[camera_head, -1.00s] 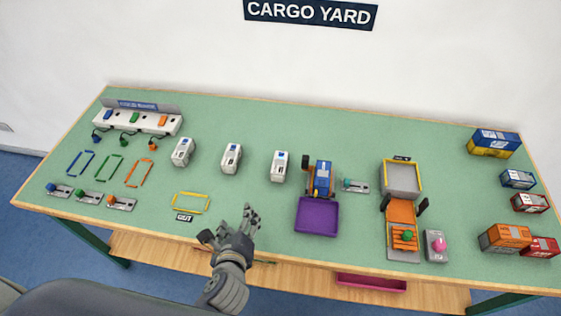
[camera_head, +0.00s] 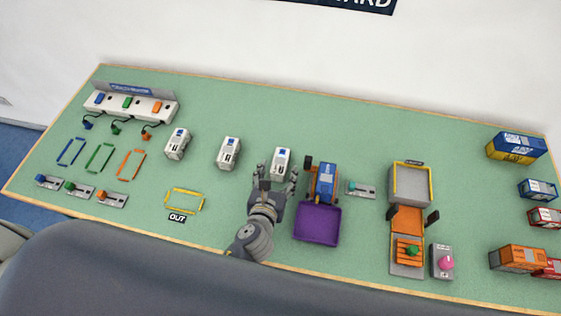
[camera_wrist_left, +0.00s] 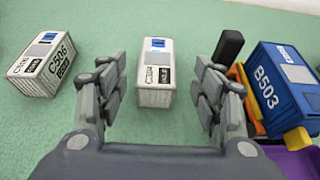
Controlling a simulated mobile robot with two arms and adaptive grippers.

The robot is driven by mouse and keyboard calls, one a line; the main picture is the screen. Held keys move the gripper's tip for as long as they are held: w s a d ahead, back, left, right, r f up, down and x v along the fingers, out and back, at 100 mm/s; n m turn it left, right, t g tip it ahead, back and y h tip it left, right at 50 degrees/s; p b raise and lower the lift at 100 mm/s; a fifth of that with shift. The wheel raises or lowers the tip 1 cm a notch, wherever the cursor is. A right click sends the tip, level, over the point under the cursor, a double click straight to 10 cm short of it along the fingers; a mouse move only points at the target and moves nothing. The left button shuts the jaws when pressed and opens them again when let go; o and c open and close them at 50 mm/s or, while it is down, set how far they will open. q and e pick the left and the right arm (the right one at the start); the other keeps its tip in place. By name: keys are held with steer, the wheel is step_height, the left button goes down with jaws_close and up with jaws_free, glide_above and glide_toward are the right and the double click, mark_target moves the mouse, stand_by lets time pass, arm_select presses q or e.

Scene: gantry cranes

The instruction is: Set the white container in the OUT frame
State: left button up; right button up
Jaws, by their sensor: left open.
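A white container (camera_head: 282,161) with a blue mark on top stands on the green table, the rightmost of three white containers. It also shows in the left wrist view (camera_wrist_left: 155,73), upright ahead of and between my fingers, with clear gaps at both sides. My left gripper (camera_head: 277,180) is open and empty at its near side. The other white containers stand farther left, the middle one (camera_head: 228,153) and the left one (camera_head: 177,143). The OUT frame (camera_head: 184,200) is a yellow outline on the table, left of my gripper, empty, with an OUT label (camera_head: 177,218). My right gripper is out of view.
A blue container marked B503 (camera_wrist_left: 287,80) on an orange vehicle, with a purple tray (camera_head: 317,225) before it, stands close right of my gripper. Blue, green and orange frames (camera_head: 130,165) lie at left. Table between gripper and OUT frame is clear.

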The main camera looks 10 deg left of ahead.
mark_target(280, 163)
arm_select(q)
steer(key=shift+w+f, duration=0.15)
steer(key=shift+w, duration=0.2)
steer(key=shift+w+f, duration=0.1)
steer(key=shift+w, duration=0.25)
steer(key=x, duration=0.3)
steer(key=shift+w+a+f, duration=0.1)
steer(key=shift+w+a, duration=0.05)
steer(key=shift+w, duration=0.1)
steer(key=shift+w+f, duration=0.25)
steer(key=shift+w, duration=0.2)
steer(key=shift+s+r, duration=0.1)
steer(key=c, duration=1.2)
steer(key=shift+c, duration=0.6)
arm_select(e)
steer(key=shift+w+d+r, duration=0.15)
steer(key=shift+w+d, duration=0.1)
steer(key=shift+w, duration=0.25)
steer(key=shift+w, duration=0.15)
